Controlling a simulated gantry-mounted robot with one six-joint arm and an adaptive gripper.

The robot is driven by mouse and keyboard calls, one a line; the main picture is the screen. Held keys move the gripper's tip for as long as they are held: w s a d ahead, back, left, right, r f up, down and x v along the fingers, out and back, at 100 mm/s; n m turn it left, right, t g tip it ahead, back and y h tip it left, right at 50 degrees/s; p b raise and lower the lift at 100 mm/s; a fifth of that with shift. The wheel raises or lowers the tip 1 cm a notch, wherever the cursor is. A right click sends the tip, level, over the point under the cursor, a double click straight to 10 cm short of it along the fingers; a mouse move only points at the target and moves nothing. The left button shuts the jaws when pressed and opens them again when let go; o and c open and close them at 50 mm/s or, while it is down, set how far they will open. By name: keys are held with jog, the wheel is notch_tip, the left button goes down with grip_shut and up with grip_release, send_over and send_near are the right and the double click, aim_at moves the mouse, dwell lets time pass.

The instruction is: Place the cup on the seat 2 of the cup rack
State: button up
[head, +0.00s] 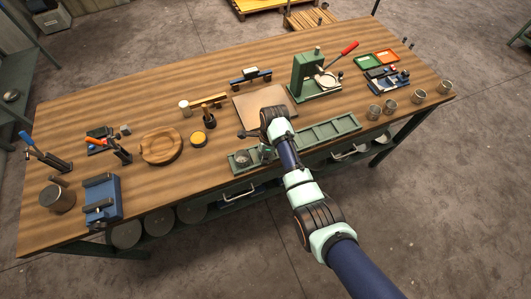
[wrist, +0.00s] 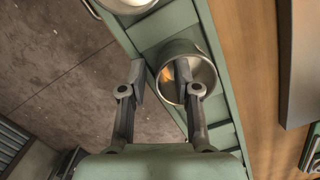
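The green cup rack (head: 325,132) lies along the near edge of the bench, with a row of square seats. One metal cup (head: 242,158) stands at its left end. My gripper (wrist: 163,82) is open over this cup. One finger overlaps the cup's mouth and the other is outside its wall, with a visible gap. Whether the cup is fully seated cannot be told. The rack's right-hand seats look empty.
Several metal cups (head: 390,106) stand at the bench's right end. A green press (head: 310,75) with a red handle stands behind the rack, beside a flat tan board (head: 258,104). A wooden bowl (head: 161,146) and blue fixture (head: 102,198) are to the left.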

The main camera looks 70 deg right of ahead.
notch_tip(320, 180, up, 12)
jog(key=s+p, duration=0.1)
jog(key=p, duration=0.1)
jog(key=shift+s+d, duration=0.15)
jog(key=shift+d, duration=0.1)
jog(key=shift+r, duration=0.1)
jog(key=w+a+r+n+t+h, duration=0.1)
jog(key=w+a+r+n+t, duration=0.15)
jog(key=w+a+n, duration=0.5)
jog(key=w+a+r+n+t+h, duration=0.25)
jog(key=w+a+n, duration=0.25)
jog(key=a+n, duration=0.45)
jog(key=s+a+r+n+t+y, duration=0.1)
jog(key=a+r+n, duration=0.3)
jog(key=a, duration=0.4)
jog(key=s+a+r+n+t+y, duration=0.1)
jog(key=a+r+n+t, duration=0.2)
jog(key=a+r+n, duration=0.2)
jog(key=s+a+r+n+t+y, duration=0.1)
jog(key=a+r+n, duration=0.4)
jog(key=a, duration=0.6)
jog(key=shift+s+a+r+n+t, duration=0.15)
jog(key=shift+a+r+n+t, duration=0.1)
jog(key=shift+n+t, duration=0.5)
